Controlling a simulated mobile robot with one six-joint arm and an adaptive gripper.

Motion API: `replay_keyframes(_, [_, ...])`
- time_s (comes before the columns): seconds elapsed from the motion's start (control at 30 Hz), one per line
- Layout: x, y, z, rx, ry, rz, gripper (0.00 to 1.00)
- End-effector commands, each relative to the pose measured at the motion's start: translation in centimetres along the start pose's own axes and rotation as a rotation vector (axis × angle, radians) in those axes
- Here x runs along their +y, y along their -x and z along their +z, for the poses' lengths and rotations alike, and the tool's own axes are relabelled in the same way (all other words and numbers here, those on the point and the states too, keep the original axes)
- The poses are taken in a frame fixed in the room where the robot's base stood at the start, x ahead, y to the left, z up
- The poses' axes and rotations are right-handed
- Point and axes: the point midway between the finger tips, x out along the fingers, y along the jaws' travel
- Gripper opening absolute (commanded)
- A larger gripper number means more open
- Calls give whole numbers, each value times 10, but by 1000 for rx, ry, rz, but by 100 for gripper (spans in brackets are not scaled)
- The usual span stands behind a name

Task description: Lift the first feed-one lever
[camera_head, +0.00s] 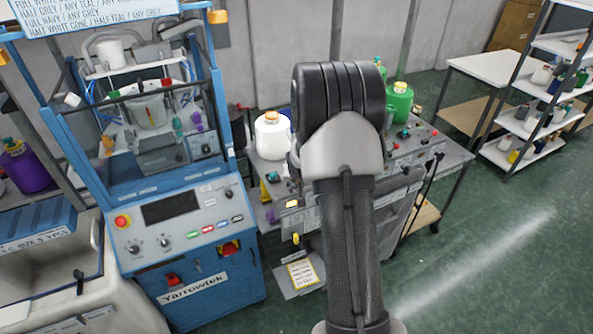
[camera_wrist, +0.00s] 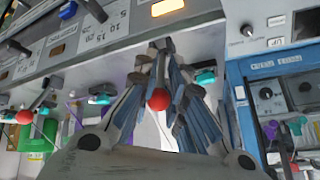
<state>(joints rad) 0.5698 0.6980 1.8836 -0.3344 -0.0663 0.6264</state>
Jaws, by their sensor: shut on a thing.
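A lever with a red ball knob (camera_wrist: 158,99) hangs below the front edge of a grey machine panel in the wrist view. My gripper (camera_wrist: 161,62) is shut on this lever, with its fingers on both sides and the red knob between them. A second lever with a red knob (camera_wrist: 24,117) is to the left, apart from the gripper. No label that I can read names either lever. In the head view my own arm hides the gripper and the held lever.
The grey panel (camera_wrist: 60,45) has a numbered dial, a dark blue knob (camera_wrist: 68,10) and a lit amber window (camera_wrist: 167,7). The blue Yarrowtek machine (camera_head: 195,265) stands close on the left. Floor on the right is clear.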

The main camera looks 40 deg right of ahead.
Motion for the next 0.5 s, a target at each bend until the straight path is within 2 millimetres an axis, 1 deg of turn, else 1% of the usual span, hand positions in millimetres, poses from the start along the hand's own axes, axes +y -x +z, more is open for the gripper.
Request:
replay_keyframes(0.03, [-2,3,-3,-16,3,9,0])
replay_keyframes(0.5, [-2,-2,-3,-79,16,49,0])
